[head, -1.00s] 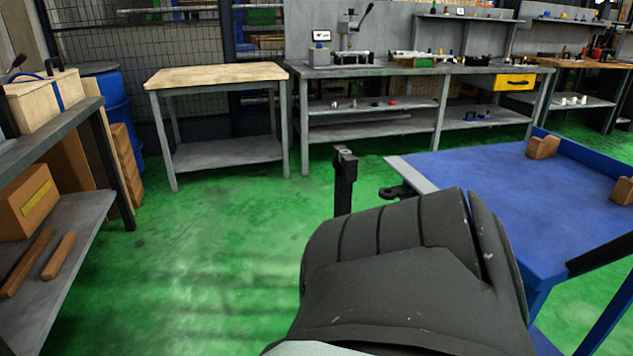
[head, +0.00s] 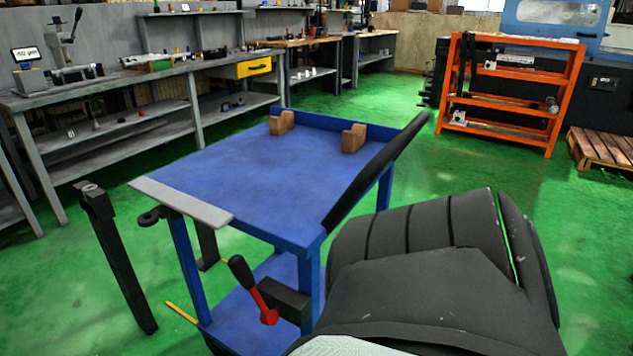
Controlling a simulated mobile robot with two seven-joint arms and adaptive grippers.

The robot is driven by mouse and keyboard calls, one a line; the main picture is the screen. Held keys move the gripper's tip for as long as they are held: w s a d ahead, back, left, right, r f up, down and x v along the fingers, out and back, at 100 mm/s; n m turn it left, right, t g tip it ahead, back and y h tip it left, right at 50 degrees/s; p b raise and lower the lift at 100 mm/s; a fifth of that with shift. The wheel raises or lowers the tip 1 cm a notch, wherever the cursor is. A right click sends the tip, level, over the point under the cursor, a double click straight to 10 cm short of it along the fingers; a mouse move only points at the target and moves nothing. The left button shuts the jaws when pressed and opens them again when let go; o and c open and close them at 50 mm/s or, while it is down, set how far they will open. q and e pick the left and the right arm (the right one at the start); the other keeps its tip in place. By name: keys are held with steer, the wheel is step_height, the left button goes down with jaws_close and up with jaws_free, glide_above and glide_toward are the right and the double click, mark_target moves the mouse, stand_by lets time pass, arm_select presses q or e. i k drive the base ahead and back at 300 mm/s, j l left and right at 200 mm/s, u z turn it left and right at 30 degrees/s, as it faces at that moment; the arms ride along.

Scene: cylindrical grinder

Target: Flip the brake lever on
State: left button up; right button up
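The brake lever is a short lever with a black grip and a red base (head: 255,290). It sits on a dark block low on the near side of the blue cart (head: 240,180). The black grip end points up and to the left, and the red end is lower right, by the block. I cannot tell from its tilt whether it is on or off. Neither of my grippers shows in the head view. A large dark ribbed part, apparently of my own arm, fills the lower right and hides part of the cart's near right side.
Two wooden blocks (head: 281,122) sit on the cart top. A black post (head: 122,265) stands left of the cart. A grey workbench (head: 150,85) runs along the back left. An orange shelf (head: 510,90) and a wooden pallet (head: 605,155) stand at right. Green floor between is clear.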

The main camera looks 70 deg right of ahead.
mark_target(239, 266)
steer(key=z, duration=1.6)
